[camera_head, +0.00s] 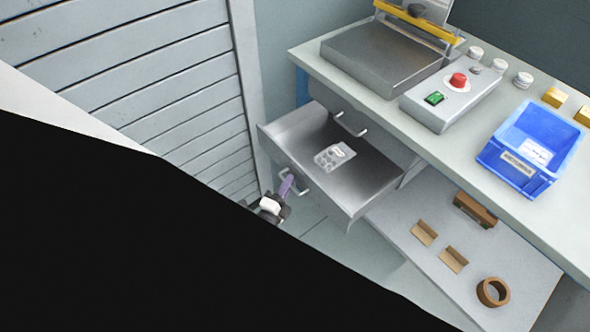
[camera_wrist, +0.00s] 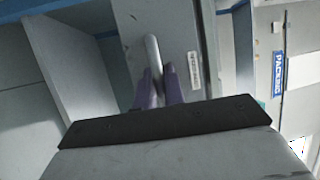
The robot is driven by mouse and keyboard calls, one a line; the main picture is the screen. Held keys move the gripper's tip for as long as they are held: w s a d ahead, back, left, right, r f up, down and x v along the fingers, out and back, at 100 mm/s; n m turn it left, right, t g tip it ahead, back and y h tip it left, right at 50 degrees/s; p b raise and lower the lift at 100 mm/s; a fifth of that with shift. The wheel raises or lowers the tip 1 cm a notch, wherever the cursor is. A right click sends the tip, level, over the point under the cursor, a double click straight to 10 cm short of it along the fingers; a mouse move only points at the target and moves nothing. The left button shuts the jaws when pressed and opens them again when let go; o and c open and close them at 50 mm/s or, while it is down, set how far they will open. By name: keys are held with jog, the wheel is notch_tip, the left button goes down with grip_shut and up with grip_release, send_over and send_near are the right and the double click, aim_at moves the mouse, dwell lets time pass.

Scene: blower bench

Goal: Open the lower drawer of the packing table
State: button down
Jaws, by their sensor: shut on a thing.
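The lower drawer (camera_head: 367,178) of the packing table (camera_head: 463,147) is pulled out. A clear blister pack (camera_head: 334,155) lies inside it. My gripper (camera_head: 286,188) is at the drawer's front, at its bar handle (camera_head: 303,184). In the wrist view, the purple fingers of my gripper (camera_wrist: 158,92) are on both sides of the light bar handle (camera_wrist: 153,55) and shut on it. The drawer front (camera_wrist: 185,40) fills the area behind the handle. Another handle (camera_head: 350,126) shows on the closed upper drawer, above the open one.
On the tabletop are a sealing machine (camera_head: 383,55), a control box (camera_head: 450,100) with a red button, and a blue bin (camera_head: 530,150). A lower shelf (camera_head: 440,225) holds brown pieces and a tape roll (camera_head: 493,292). A slatted wall (camera_head: 150,80) stands at left. A black area hides the lower left.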

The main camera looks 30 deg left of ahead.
dwell(0.3)
jog(key=c, duration=1.8)
grip_release()
jog(key=shift+s, duration=0.1)
jog(key=s+b, duration=0.1)
jog(key=s, duration=0.3)
jog(key=s+f+b, duration=0.1)
jog(key=s, duration=0.4)
jog(key=s+f, duration=0.1)
jog(key=s, duration=0.3)
jog(key=shift+s+d+f+b, duration=0.25)
jog(key=shift+d+b, duration=0.05)
jog(key=shift+b, duration=0.1)
